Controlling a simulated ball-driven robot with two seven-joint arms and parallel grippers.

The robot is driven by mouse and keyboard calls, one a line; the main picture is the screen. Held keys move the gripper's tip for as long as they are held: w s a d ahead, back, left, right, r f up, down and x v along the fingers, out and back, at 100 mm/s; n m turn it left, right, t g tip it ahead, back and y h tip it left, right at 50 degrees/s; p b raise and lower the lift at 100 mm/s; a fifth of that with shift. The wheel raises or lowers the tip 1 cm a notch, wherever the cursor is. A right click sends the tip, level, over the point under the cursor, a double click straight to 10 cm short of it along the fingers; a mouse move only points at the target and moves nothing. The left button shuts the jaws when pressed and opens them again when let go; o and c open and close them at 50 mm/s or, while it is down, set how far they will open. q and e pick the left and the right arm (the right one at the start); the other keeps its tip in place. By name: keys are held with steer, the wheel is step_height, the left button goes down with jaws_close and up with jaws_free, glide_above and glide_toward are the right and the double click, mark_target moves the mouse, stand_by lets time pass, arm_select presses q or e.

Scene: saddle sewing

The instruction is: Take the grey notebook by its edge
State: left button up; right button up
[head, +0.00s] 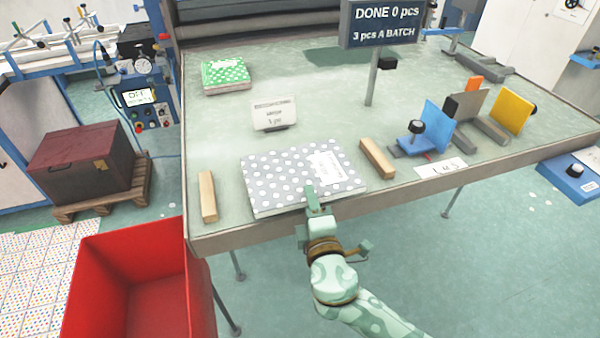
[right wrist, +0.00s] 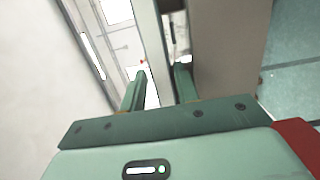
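The grey notebook (head: 281,180) with white dots and a white label lies flat near the front edge of the table (head: 222,236). My right gripper (head: 318,192) is at the notebook's front edge, right of its middle, and partly covers that edge. In the right wrist view the two fingers (right wrist: 159,82) stand apart with a gap between them. A pale strip runs past the gap; I cannot tell whether it is the notebook's edge or whether the fingers touch it. My left gripper is not in view.
Wooden blocks flank the notebook at left (head: 208,197) and right (head: 377,158). A small card (head: 273,114) stands behind it. A green dotted notebook (head: 226,73) lies farther back. Blue (head: 436,122) and yellow (head: 512,111) stands are at right. A red bin (head: 138,290) is below left.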

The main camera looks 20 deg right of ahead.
mark_target(306, 183)
steer(key=w, duration=0.5)
steer(key=shift+w+d+f, duration=0.1)
steer(key=shift+d+f, duration=0.1)
steer(key=shift+d, duration=0.05)
jaws_close()
steer(key=shift+r, duration=0.1)
steer(key=shift+r, duration=0.1)
